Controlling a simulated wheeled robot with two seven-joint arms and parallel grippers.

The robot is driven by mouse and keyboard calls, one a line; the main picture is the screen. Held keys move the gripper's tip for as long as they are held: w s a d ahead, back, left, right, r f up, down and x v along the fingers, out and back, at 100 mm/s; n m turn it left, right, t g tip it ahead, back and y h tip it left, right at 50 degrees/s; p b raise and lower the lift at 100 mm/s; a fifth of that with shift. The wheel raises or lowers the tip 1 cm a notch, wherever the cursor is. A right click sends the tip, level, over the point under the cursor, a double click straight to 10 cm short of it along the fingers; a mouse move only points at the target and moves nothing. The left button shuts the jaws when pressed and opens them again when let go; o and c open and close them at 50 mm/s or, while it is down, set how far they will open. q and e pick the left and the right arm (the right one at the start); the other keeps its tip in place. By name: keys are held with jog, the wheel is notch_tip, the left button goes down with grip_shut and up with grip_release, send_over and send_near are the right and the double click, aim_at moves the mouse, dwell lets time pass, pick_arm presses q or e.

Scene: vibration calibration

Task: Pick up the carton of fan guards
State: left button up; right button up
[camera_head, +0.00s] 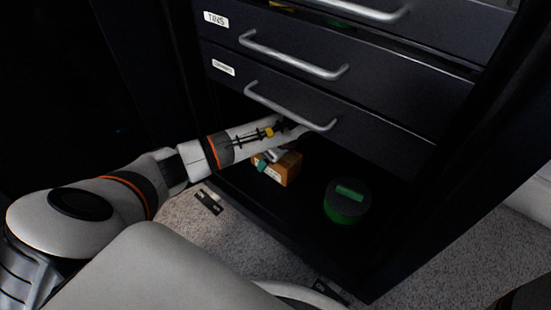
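A small orange-brown carton (287,173), which I take to be the carton of fan guards, sits in the open bottom space of the dark cabinet. A green patch shows at its left side. My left arm reaches in from the left under the lowest drawer. My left gripper (280,155) is at the top of the carton and covers part of it. The fingers are small and dark here, so I cannot tell whether they are open or closed on it. My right gripper is not in view.
A round green container (346,202) stands to the right of the carton on the cabinet floor. Drawers with metal handles (290,108) hang just above my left forearm. A small dark labelled piece (209,202) lies on the speckled floor in front.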

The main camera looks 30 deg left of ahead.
pick_arm(q)
jog(key=c, duration=1.1)
